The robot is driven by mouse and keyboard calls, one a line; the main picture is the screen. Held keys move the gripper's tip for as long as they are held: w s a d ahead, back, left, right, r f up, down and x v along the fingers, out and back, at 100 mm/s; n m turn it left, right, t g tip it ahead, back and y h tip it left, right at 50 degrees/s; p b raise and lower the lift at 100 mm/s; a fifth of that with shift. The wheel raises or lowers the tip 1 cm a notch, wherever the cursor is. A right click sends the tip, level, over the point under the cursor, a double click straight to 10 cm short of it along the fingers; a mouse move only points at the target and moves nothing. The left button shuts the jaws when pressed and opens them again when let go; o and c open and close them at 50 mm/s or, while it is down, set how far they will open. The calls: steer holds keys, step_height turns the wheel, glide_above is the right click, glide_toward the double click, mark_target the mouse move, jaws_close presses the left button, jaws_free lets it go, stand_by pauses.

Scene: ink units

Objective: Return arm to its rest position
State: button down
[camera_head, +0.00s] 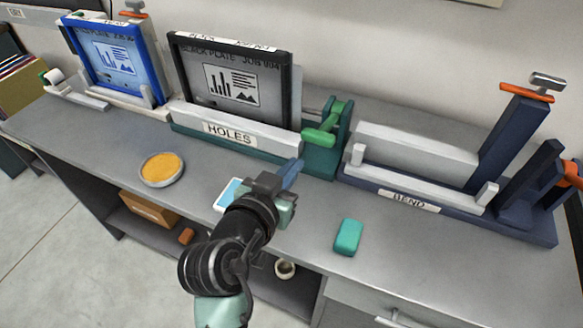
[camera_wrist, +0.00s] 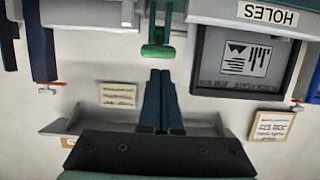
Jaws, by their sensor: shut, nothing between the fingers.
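My gripper (camera_head: 291,174) is held above the bench in the head view, in front of the HOLES unit (camera_head: 232,133). Its blue fingers are together and empty. They also show closed in the wrist view (camera_wrist: 160,74), where the scene appears upside down. The green lever (camera_head: 324,130) of the HOLES unit stands beyond the fingertips; the wrist view shows it (camera_wrist: 157,50) just past them. I cannot tell the exact gap. My forearm and wrist cover part of the bench's front edge and a small white and blue item (camera_head: 228,194).
The bench (camera_head: 210,170) carries a dish of orange-yellow stuff (camera_head: 161,169), a teal block (camera_head: 348,236) right of my gripper, and the BEND unit (camera_head: 410,201) at the right. A black-framed plate (camera_head: 232,85) stands in the HOLES unit; a blue-framed one (camera_head: 116,62) stands farther left.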

steer(key=shift+r, duration=0.15)
stand_by(0.3)
step_height(320, 180, up, 22)
steer(key=d+n+t+y, duration=0.1)
steer(key=t+y, duration=0.1)
steer(key=t, duration=0.4)
steer(key=s+d+r+n+t+y, duration=0.1)
steer(key=s+r+t, duration=0.3)
steer(key=r, duration=0.7)
steer(key=s+d+r+n+t+y, duration=0.1)
steer(key=s+r+t, duration=0.2)
steer(key=s+r, duration=0.5)
step_height(320, 180, up, 3)
steer(key=shift+s+d+f+n+t, duration=0.1)
steer(key=shift+s+d+n+t, duration=0.05)
steer(key=shift+d+n+t, duration=0.2)
